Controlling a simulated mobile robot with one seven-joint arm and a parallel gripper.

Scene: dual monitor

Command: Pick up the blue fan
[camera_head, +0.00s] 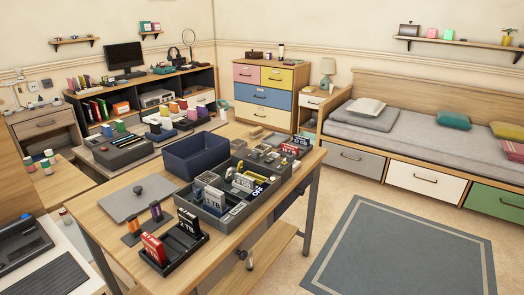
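I cannot pick out a blue fan with certainty. A thin dark ring-shaped thing (188,39) stands upright at the right end of the far dark desk, near the back wall; it is too small to tell whether it is a fan, and no blue shows on it. My gripper and arm are not in view.
A wooden table (93,216) in front holds a dark blue bin (196,157), a grey divided tray (223,217) and a black rack (185,247). A black monitor (125,57) stands on the far desk. The floor around the grey rug (400,255) is clear.

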